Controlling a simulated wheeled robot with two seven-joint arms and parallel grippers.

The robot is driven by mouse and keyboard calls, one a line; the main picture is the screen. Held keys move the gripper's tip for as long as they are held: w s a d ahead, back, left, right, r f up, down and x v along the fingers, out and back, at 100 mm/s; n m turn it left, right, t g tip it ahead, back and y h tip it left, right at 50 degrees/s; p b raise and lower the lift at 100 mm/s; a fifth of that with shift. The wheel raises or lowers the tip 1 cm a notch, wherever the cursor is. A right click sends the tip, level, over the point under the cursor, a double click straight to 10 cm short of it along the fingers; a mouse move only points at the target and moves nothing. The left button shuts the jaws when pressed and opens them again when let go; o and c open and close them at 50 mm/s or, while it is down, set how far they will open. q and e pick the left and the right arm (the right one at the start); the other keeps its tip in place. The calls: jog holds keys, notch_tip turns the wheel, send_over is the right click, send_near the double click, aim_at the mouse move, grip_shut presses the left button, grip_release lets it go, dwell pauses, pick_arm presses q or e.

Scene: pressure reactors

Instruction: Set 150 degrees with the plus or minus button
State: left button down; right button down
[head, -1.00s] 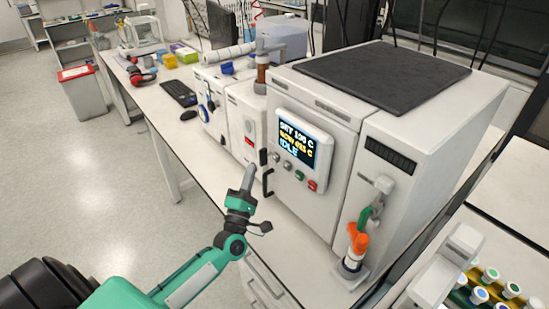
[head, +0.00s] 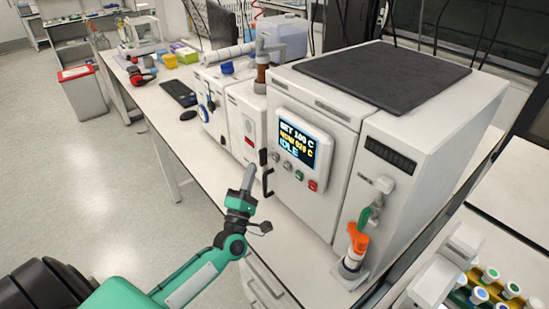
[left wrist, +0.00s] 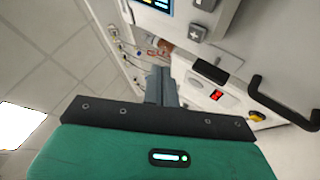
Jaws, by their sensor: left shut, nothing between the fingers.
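The white reactor box (head: 330,120) carries a tilted display (head: 302,145). Its small text reads about SET 100 C, a NOW line that is blurred, and IDLE. Below the display are two grey buttons, then a green button (head: 299,175) and a red button (head: 312,185). The plus button (left wrist: 196,32) shows its sign in the left wrist view; another grey button (left wrist: 205,4) is cut off at the top edge. My left gripper (head: 251,168) is shut and empty, left of the button row and apart from it. My right gripper is out of view.
A rack of capped tubes (head: 490,290) is at lower right.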

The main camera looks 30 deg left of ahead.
aim_at(276, 157)
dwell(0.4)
pick_arm(q)
jog(key=shift+s+a, duration=0.4)
jog(key=shift+s, duration=0.5)
jog(key=shift+s+a, duration=0.35)
jog(key=shift+s, duration=0.5)
jog(key=shift+w, duration=0.1)
jog(key=w+d+b, duration=0.1)
jog(key=w+d, duration=0.2)
jog(key=w, duration=0.5)
jog(key=shift+d+b, duration=0.2)
jog(key=shift+b, duration=0.15)
dwell(0.9)
jog(key=shift+w+d, duration=0.15)
jog(key=shift+w, duration=0.2)
